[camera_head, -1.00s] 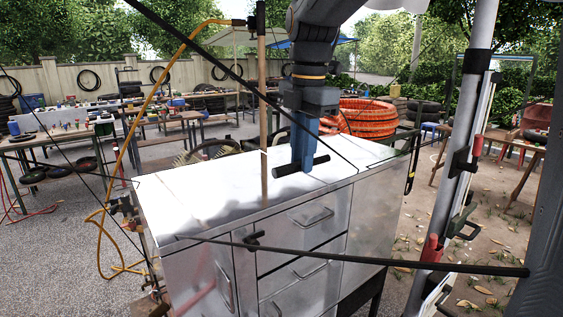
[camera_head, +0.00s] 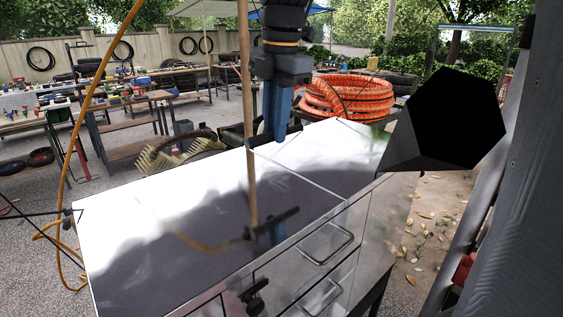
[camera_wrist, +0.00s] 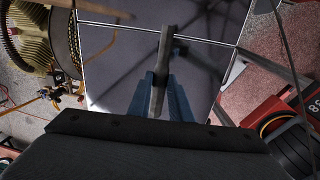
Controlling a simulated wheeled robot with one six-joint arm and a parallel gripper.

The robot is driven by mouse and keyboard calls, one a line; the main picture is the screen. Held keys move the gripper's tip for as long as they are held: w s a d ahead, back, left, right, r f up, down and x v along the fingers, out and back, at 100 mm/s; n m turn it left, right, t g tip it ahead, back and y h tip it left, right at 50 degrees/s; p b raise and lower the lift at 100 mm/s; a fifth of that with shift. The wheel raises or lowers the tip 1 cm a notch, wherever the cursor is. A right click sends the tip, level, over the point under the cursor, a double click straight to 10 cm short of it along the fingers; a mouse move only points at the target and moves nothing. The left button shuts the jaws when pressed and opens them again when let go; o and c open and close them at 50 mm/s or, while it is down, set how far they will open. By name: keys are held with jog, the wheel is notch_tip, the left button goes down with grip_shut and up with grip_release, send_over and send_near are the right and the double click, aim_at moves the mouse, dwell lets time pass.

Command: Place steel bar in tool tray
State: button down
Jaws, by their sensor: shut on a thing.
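My gripper (camera_head: 274,134), with blue fingers, points down above the shiny cabinet top (camera_head: 130,230) in the head view. In the wrist view its fingers (camera_wrist: 160,98) are shut on the steel bar (camera_wrist: 165,48), a narrow grey bar that sticks out past the fingertips. A dark bar and blue fingers show mirrored in the cabinet top, well below the gripper, so the bar appears clear of the surface. I cannot make out a separate tool tray.
A wooden pole (camera_head: 247,90) stands upright in front of my gripper's left side. An orange coiled hose (camera_head: 345,97) lies behind the cabinet. The cabinet top is bare. A red device (camera_wrist: 285,118) shows in the wrist view.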

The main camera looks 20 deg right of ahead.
aim_at(274, 181)
jog(key=shift+w+f, duration=0.1)
jog(key=shift+f, duration=0.2)
notch_tip(274, 181, down, 9)
jog(key=p, duration=0.3)
jog(key=shift+f, duration=0.2)
jog(key=shift+f, duration=0.1)
jog(key=c, duration=1.6)
grip_release()
